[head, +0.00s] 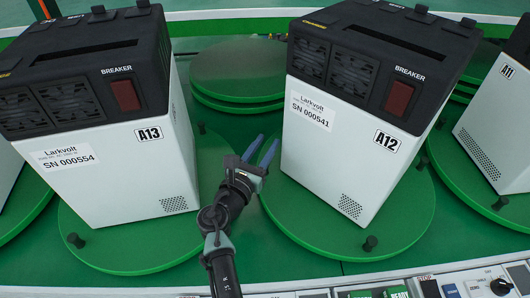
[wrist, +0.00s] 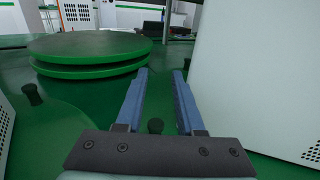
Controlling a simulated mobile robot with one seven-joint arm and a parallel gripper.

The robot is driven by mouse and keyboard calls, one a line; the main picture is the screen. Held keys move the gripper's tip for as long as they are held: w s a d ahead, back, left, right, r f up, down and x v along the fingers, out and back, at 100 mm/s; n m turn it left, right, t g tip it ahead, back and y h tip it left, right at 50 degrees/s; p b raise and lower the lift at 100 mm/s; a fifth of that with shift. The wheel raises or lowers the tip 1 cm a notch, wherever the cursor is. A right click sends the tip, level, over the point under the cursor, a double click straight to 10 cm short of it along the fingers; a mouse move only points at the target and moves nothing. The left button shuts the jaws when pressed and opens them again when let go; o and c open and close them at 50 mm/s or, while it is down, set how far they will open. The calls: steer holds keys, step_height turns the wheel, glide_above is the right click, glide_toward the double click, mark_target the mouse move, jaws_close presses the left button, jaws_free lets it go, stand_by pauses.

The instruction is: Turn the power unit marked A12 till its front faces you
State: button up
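The power unit marked A12 (head: 350,165) is a white box with a black top, standing on a green turntable (head: 415,215) right of centre in the head view. Its face toward the camera carries two fan grilles, a red breaker switch (head: 398,98), a serial label, the A12 tag (head: 387,141) and a small vent. My gripper (head: 265,149) has blue fingers apart with nothing between them, just left of the A12 unit. In the wrist view my gripper (wrist: 160,74) is open, and a white box wall (wrist: 250,80) stands close on its right.
The A13 unit (head: 110,165) stands on another turntable to the left; the A11 unit (head: 495,135) is at the right. Black knobs (head: 370,243) rise from the turntable rims. Empty stacked green discs (head: 237,70) lie behind. A control panel (head: 460,285) runs along the front.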

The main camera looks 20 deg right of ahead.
steer(key=shift+r+p, duration=0.3)
steer(key=shift+r, duration=1.15)
